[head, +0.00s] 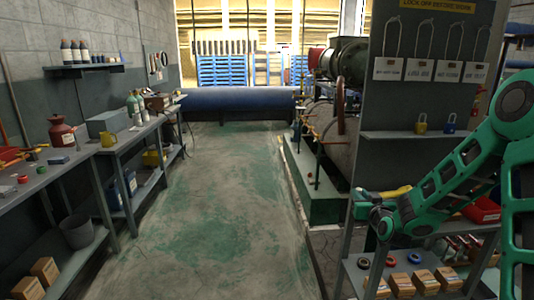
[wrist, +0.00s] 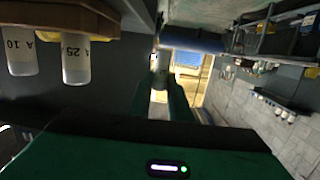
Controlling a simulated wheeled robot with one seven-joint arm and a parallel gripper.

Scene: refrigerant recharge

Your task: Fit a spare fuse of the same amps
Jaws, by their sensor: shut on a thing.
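My gripper (head: 362,197) is beside the grey lockout panel post, at the lower right of the head view. In the wrist view its two green fingers (wrist: 160,98) are shut on a small pale cylinder with dark print, seemingly a fuse (wrist: 160,66). Its rating is too small to read. Two white fuses hang from a brown holder at the upper left of the wrist view: one marked 10 A (wrist: 20,52) and one marked 25 A (wrist: 76,58). They are apart from my fingers. No empty fuse socket can be made out.
The grey lockout panel (head: 400,108) has tags and two padlocks. Boxes and tape rolls fill the lower shelf (head: 450,284). A cluttered workbench (head: 88,148) lines the left wall. The middle floor (head: 215,220) is clear.

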